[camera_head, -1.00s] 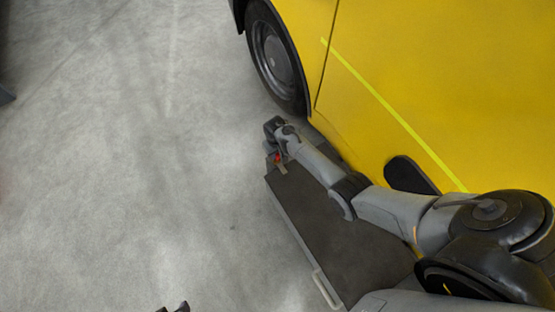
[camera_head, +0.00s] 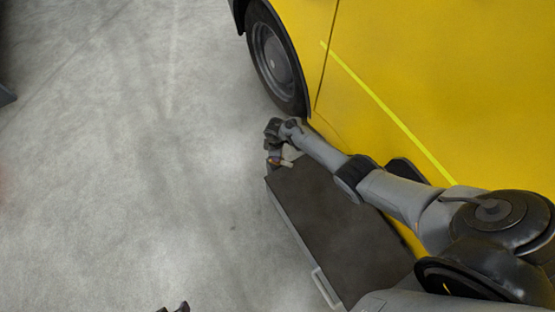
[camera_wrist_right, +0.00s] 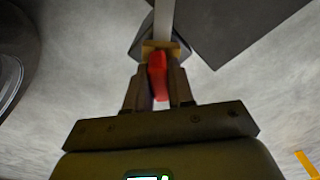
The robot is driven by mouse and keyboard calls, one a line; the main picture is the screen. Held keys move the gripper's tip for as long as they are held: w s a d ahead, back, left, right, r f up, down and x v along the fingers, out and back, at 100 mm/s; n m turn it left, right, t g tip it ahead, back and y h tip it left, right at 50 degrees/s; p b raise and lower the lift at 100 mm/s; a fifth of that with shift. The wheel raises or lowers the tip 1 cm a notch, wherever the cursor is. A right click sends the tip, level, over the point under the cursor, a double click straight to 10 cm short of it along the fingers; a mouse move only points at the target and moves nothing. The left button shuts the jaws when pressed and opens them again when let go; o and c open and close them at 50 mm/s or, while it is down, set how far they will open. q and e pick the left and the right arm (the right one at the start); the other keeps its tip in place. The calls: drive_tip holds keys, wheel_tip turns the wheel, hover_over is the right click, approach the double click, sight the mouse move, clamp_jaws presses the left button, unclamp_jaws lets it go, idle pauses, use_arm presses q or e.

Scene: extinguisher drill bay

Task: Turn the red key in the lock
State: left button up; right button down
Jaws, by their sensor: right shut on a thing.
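The red key (camera_wrist_right: 158,76) shows in the right wrist view between the fingers of my right gripper (camera_wrist_right: 158,90), which is shut on it. The key's far end meets a brass-coloured lock piece (camera_wrist_right: 160,46) in front of a pale upright bar. How deep the key sits in the lock is hidden. In the head view my right gripper (camera_head: 276,158) is at the far end of the dark flat-topped box, and the key is mostly hidden there. Dark tips at the bottom edge, seemingly my left gripper (camera_head: 175,307), barely show.
The dark flat-topped box (camera_head: 340,235) has a pale handle (camera_head: 325,287) at its near left side. A yellow vehicle (camera_head: 450,80) with a dark wheel (camera_head: 277,58) stands close on the right. The concrete floor (camera_head: 130,160) on the left is clear.

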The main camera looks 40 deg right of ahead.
drive_tip(key=n, duration=0.3)
drive_tip(key=shift+d+n+b, duration=0.1)
drive_tip(key=shift+n+b, duration=0.2)
drive_tip(key=shift+n, duration=0.1)
drive_tip(key=n+b, duration=0.1)
drive_tip(key=n, duration=0.4)
drive_tip(key=c, duration=1.4)
unclamp_jaws()
drive_tip(key=shift+n, duration=0.5)
drive_tip(key=o, duration=0.5)
